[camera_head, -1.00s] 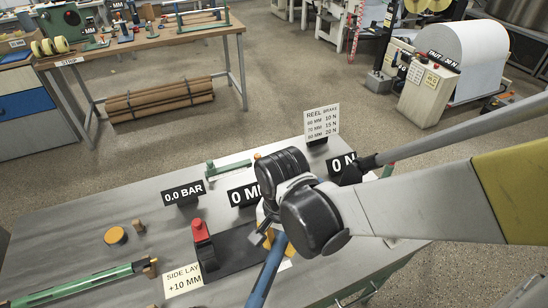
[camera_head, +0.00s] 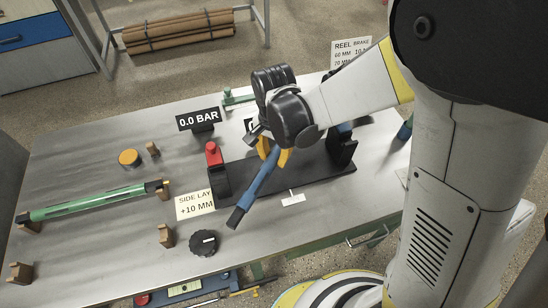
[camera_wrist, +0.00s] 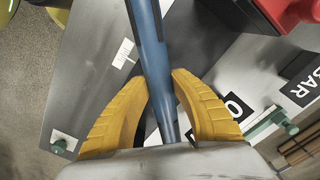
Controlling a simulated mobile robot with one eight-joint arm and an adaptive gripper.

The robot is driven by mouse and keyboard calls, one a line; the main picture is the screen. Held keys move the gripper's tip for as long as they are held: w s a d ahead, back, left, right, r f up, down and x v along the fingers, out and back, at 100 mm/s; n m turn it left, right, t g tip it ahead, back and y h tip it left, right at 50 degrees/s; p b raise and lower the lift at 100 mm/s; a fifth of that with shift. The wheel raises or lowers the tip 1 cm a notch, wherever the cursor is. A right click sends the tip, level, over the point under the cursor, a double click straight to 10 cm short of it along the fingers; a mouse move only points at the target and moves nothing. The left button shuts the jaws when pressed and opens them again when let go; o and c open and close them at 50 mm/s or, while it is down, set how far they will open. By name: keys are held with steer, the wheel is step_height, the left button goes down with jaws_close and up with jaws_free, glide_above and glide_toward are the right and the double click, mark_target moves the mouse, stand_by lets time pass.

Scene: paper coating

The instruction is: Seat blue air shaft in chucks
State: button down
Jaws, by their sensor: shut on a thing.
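The blue air shaft (camera_head: 260,186) is held by my gripper (camera_head: 273,152) above the bench, slanting down toward the front with its dark end (camera_head: 236,217) low. In the wrist view, the shaft (camera_wrist: 153,62) runs between the two yellow fingers, and my gripper (camera_wrist: 165,100) is shut on it. The chuck stand with the red top (camera_head: 214,160) is at the left end of a dark base plate (camera_head: 290,183). The black chuck stand (camera_head: 342,147) is at its right end. The shaft crosses over the plate and is not in line with the chucks. Its upper end is hidden behind my wrist.
A green shaft (camera_head: 95,200) rests on wooden blocks at the left. A black knob (camera_head: 204,243), a side lay card (camera_head: 195,205), a yellow-topped disc (camera_head: 129,157) and a 0.0 BAR sign (camera_head: 199,120) stand near. Bench space left of the plate is partly clear.

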steer(key=shift+f, duration=0.8)
steer(key=shift+f, duration=0.1)
steer(key=shift+f+b, duration=0.4)
steer(key=shift+b, duration=0.15)
steer(key=shift+f, duration=0.15)
steer(key=c, duration=1.2)
jaws_free()
steer(key=shift+o, duration=0.2)
